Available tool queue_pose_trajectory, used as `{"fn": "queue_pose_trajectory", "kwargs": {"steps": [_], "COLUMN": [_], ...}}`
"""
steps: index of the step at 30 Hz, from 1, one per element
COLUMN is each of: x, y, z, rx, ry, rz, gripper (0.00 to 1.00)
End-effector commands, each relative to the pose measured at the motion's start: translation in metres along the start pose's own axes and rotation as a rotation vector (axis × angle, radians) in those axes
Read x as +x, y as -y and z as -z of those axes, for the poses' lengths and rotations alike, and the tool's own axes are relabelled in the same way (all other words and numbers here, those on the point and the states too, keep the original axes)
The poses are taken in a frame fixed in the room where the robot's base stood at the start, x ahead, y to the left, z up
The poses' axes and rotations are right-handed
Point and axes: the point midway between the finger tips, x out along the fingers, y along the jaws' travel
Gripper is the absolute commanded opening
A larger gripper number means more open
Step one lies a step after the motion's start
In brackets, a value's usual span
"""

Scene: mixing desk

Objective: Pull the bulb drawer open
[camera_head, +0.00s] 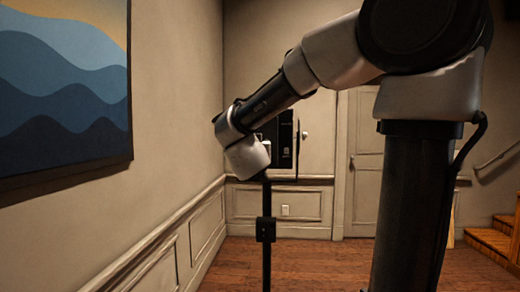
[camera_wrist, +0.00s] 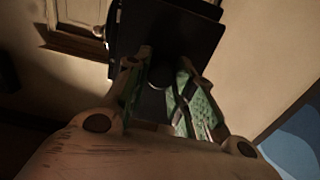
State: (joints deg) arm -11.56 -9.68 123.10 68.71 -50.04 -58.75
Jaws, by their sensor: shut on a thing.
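A black box-like unit (camera_head: 285,133) stands ahead, partly behind my arm in the head view. In the wrist view its dark flat panels (camera_wrist: 172,32) fill the upper middle. My gripper (camera_wrist: 162,76) has its green-padded fingers on either side of a dark rounded part (camera_wrist: 158,74), apparently a knob or handle at the lower part of the unit. It is shut on that part. The bulb drawer cannot be told apart from the dark panels, and how far it is open cannot be seen.
A thin black pole (camera_head: 267,260) with a small clamp box rises below my wrist. A blue wave picture (camera_head: 62,90) hangs on the left wall. A pale door (camera_head: 364,150) is behind. Wooden steps (camera_head: 490,240) are at right. The wooden floor between is clear.

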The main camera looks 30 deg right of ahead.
Motion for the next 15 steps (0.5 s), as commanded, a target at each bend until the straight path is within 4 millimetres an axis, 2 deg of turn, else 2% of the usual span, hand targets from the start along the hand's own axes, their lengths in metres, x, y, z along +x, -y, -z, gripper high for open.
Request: {"fn": "queue_pose_trajectory", "kwargs": {"steps": [1, 2, 5, 15], "x": [0.0002, 0.0002, 0.0003, -0.0017], "y": [0.0003, 0.0003, 0.0003, 0.0001], "z": [0.0004, 0.0004, 0.0003, 0.0002], "rx": [0.000, 0.000, 0.000, 0.000], "ry": [-0.001, -0.001, -0.001, 0.000], "rz": [0.001, 0.001, 0.001, 0.000], "gripper": [0.00, 0.28, 0.47, 0.47]}}
